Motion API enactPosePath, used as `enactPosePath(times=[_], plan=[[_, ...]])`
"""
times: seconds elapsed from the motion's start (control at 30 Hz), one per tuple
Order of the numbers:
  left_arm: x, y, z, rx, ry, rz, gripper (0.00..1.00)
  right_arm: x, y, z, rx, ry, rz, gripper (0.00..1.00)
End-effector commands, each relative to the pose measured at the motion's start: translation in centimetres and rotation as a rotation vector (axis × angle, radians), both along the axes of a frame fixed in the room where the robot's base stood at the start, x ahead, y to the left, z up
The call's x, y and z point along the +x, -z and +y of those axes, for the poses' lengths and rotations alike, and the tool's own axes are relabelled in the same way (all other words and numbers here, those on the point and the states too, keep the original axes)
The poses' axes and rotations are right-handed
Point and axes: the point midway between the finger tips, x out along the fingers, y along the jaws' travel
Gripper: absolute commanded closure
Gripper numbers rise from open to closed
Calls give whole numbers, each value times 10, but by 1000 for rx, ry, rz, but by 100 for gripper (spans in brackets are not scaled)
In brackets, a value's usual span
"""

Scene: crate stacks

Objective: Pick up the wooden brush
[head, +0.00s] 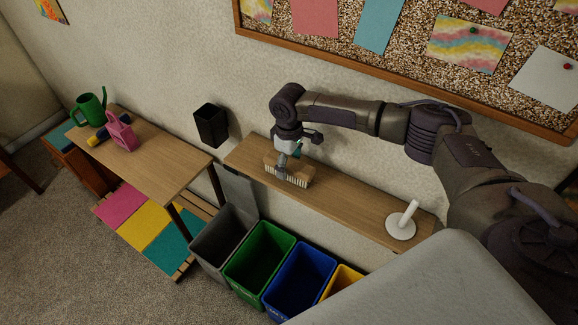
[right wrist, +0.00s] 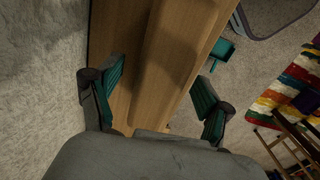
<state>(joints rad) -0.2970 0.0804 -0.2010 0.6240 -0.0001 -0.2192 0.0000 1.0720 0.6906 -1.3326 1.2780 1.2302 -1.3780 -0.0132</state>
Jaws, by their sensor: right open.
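The wooden brush (head: 300,173) has a wooden block with pale bristles along its front side in the head view. It lies on the narrow wooden wall shelf (head: 345,204). My right gripper (head: 284,168) points down at the brush and covers part of its left half. In the right wrist view, the teal-padded fingers of my right gripper (right wrist: 160,92) stand wide apart. The brush's wooden block (right wrist: 175,55) runs between them, apart from both pads as far as I can tell. My left gripper is not in view.
A white round-based holder (head: 401,226) stands at the shelf's right end. A black wall box (head: 211,126) hangs left of the shelf. Grey, green (head: 259,252), blue and yellow bins stand below.

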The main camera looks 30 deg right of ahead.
Motion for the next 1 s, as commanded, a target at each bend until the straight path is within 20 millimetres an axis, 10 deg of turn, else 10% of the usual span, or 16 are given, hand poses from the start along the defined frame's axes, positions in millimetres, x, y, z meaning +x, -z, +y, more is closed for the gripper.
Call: enactPosePath(times=[0.17, 0.57, 1.0], plan=[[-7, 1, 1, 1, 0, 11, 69, 0, 0, 0, 0, 0, 0, 24], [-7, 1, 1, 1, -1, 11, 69, 0, 0, 0, 1, 0, 1, 89], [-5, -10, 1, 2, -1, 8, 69, 0, -10, 0, 1, 0, 1, 89]])
